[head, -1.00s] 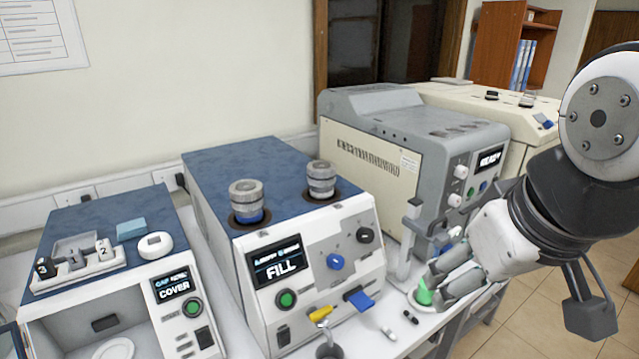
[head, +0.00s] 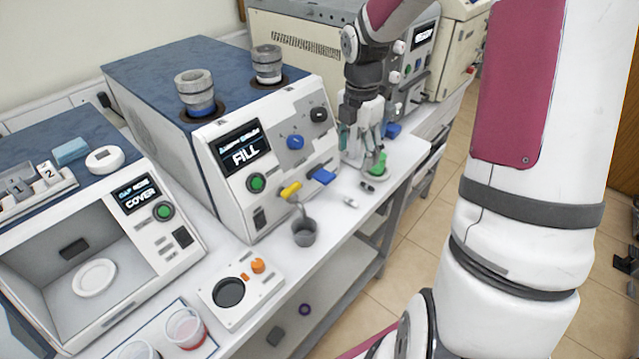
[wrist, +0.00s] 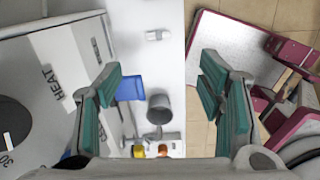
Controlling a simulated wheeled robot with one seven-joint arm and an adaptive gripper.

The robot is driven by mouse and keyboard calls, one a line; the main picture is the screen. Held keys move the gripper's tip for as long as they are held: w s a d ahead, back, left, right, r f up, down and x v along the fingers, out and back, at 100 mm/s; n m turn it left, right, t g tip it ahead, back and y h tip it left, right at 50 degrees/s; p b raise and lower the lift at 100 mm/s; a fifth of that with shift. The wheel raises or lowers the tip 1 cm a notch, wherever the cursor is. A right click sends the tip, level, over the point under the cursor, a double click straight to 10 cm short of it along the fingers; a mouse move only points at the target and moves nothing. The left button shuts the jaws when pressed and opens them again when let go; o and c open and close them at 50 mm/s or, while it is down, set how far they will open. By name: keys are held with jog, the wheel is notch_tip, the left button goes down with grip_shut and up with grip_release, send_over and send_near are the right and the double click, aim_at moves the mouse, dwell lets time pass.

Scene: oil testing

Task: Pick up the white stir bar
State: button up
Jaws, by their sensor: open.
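The white stir bar (head: 350,202) is a small capsule lying on the white bench, in front of the filling machine and to the right of the grey cup. It also shows near the top middle of the wrist view (wrist: 158,35), lying across the picture. My gripper (head: 361,148) hangs above the bench near the machine's right front corner, up and right of the stir bar. In the wrist view my gripper (wrist: 160,82) has its teal-padded fingers wide apart, with nothing between them. The stir bar shows beyond the fingertips, clear of them.
A dark stir bar (head: 367,187) lies close to the white one. A grey cup (head: 304,232) stands under the yellow valve (head: 291,190). A blue lever (head: 322,177) juts from the filling machine (head: 262,165). A green item (head: 379,165) sits in a dish. The bench's front edge is close.

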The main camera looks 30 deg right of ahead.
jog(key=f+n, duration=0.1)
jog(key=f, duration=0.1)
send_over(351, 200)
notch_tip(351, 200, down, 8)
jog(key=shift+w+a+r, duration=0.1)
jog(key=shift+w+r, duration=0.05)
jog(key=shift+r, duration=0.1)
jog(key=shift+f, duration=3.05)
jog(key=c, duration=0.9)
